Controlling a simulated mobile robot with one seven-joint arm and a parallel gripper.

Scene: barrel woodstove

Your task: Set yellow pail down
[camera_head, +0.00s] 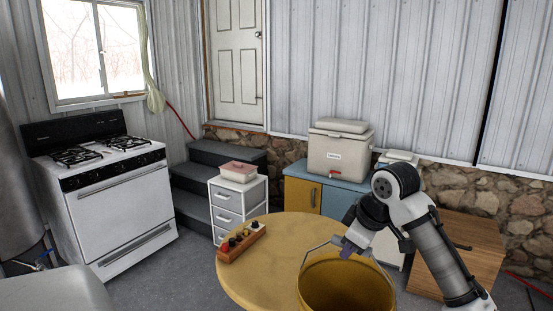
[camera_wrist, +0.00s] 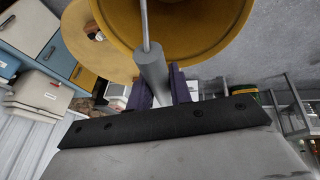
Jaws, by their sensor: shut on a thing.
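The yellow pail (camera_head: 345,290) shows at the bottom of the head view, in front of the round wooden table (camera_head: 250,275). Its open top faces up and its wire handle (camera_head: 314,252) stands raised. My gripper (camera_head: 349,246) is shut on the handle's grip above the pail. In the wrist view my gripper's purple fingers (camera_wrist: 165,85) close around the grey handle grip (camera_wrist: 151,68), with the pail (camera_wrist: 185,28) beyond it. The pail's bottom is out of view, so I cannot tell whether it touches anything.
A white stove (camera_head: 120,205) stands left, near grey steps (camera_head: 205,180). A white drawer unit (camera_head: 238,205), a cooler (camera_head: 340,148) on a cabinet and a wooden box (camera_head: 465,250) stand behind.

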